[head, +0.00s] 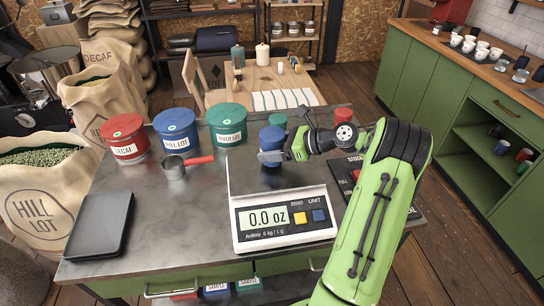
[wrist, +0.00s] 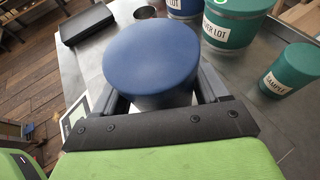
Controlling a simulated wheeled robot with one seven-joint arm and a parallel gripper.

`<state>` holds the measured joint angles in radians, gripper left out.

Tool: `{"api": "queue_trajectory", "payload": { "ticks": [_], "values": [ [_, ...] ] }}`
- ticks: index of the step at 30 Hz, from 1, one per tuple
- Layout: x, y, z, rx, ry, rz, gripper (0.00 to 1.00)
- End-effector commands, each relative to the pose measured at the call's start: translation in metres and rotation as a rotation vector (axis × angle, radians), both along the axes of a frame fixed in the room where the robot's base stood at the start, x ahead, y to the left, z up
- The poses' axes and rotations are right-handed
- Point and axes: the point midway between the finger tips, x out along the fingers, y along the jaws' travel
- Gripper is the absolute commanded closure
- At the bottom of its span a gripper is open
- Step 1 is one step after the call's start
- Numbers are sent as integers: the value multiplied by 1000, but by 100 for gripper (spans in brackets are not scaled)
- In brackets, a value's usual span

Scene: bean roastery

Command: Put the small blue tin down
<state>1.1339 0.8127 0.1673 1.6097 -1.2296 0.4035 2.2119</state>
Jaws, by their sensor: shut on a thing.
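The small blue tin (head: 272,141) is upright in my gripper (head: 272,157), behind the scale. In the wrist view the tin's round blue lid (wrist: 150,52) fills the middle, with the fingers of my gripper (wrist: 162,92) closed on its two sides. I cannot tell whether the tin's base touches the table; its lower part is partly hidden by the gripper. The scale (head: 283,220) reads 0.0 oz, and its corner also shows in the wrist view (wrist: 75,116).
Large red DECAF (head: 125,146), blue HILL LOT (head: 177,136) and green RIVER LOT (head: 227,131) tins stand to the left. A small green tin (head: 277,121) is just behind. A scoop (head: 175,167) and black tray (head: 99,226) lie left. The table (head: 150,215) has bare room between them.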

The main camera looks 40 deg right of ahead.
Motion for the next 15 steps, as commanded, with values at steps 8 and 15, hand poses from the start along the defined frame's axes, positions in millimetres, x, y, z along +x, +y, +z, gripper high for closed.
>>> {"api": "queue_trajectory", "payload": {
  "ticks": [8,15],
  "values": [
    [0,0,-16,0,0,1,60],
    [0,0,-18,1,1,1,8]
  ]
}}
